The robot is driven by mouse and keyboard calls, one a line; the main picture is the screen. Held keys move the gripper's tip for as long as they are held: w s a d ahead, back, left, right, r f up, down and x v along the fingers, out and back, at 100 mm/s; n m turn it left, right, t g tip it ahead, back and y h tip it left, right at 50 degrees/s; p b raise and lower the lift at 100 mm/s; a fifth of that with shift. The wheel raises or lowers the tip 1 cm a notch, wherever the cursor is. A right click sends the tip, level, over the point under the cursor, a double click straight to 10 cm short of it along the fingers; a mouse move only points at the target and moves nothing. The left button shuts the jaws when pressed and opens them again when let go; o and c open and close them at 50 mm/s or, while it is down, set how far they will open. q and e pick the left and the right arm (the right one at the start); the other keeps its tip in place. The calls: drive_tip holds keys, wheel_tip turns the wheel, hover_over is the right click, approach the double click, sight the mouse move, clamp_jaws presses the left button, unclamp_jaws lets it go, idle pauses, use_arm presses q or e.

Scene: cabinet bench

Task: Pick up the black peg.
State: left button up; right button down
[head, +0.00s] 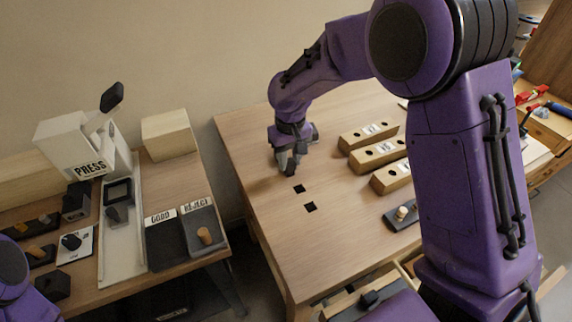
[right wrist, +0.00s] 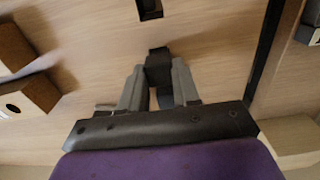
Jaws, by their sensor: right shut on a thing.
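My right gripper (head: 288,168) is low over the far left part of the wooden table, its fingers pointing down. In the right wrist view its fingers (right wrist: 158,92) are closed on the black peg (right wrist: 158,66), a dark square-sided piece showing between and beyond the fingertips. In the head view the peg cannot be told apart from the dark fingers. I cannot tell whether its lower end touches the table. My left gripper is not in view.
Two square black holes (head: 299,188) (head: 310,206) lie in the tabletop (head: 262,215) near the gripper. Several labelled wooden blocks (head: 368,137) stand to the right. A separate bench at left holds a press (head: 75,145) and GOOD (head: 165,245) and REJECT (head: 200,222) trays.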

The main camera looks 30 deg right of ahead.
drive_tip(key=s+d+r+p, duration=0.4)
drive_tip(key=s+d+r, duration=0.6)
drive_tip(key=r, duration=0.2)
drive_tip(key=s+a+f+n+p, duration=0.3)
drive_tip(key=a+f+n+p, duration=0.2)
drive_tip(key=a+n+p, duration=0.5)
drive_tip(key=w+r+n+p, duration=0.1)
drive_tip(key=w+n+p, duration=0.4)
drive_tip(key=n, duration=2)
wheel_tip(320, 180, down, 6)
drive_tip(key=w+n+b, duration=0.1)
drive_tip(key=w+b, duration=0.1)
drive_tip(key=b, duration=0.5)
drive_tip(key=shift+a+b, duration=0.15)
drive_tip(key=shift+b, duration=0.2)
